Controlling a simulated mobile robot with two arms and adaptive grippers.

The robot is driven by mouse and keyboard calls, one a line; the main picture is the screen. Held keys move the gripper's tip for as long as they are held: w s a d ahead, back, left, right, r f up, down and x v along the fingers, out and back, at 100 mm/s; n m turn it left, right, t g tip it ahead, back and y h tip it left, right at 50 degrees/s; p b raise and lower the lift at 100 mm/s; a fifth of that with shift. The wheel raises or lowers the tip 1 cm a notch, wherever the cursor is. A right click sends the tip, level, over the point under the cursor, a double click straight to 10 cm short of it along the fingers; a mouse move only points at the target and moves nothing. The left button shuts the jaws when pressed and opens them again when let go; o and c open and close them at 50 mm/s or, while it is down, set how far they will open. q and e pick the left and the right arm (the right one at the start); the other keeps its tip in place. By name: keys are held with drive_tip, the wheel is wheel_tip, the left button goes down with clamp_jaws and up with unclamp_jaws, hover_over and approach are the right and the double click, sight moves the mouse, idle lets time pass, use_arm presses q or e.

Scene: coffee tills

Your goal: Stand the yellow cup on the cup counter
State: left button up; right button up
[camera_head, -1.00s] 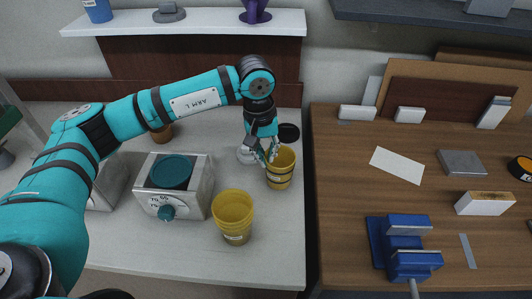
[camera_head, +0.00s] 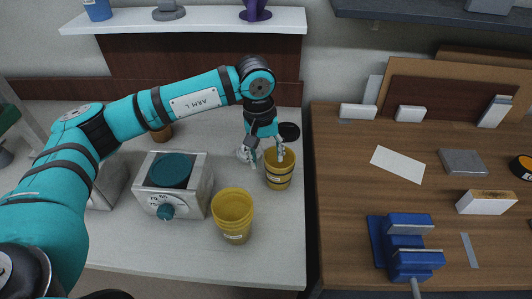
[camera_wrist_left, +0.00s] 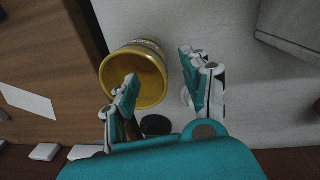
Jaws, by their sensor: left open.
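A yellow cup with dark bands (camera_head: 279,182) stands upright on the pale counter (camera_head: 270,262), near its right edge. My left gripper (camera_head: 268,158) is open, pointing down at this cup's left rim. In the left wrist view one finger reaches over the mouth of the cup (camera_wrist_left: 150,66), and the other is outside its wall with a gap. Whether the first finger touches the cup, I cannot tell. A second yellow cup (camera_head: 233,212) stands upright on the same counter, nearer and to the left. My right gripper is out of view.
A grey box with a teal top and knob (camera_head: 172,185) stands left of the cups. A black disc (camera_head: 289,132) lies behind the banded cup. A wooden table (camera_head: 340,230) with a blue vise (camera_head: 405,240) is to the right. A white shelf (camera_head: 190,24) is behind.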

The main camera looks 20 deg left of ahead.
use_arm(q)
drive_tip(key=shift+r+p, duration=1.65)
drive_tip(key=shift+r, duration=2.4)
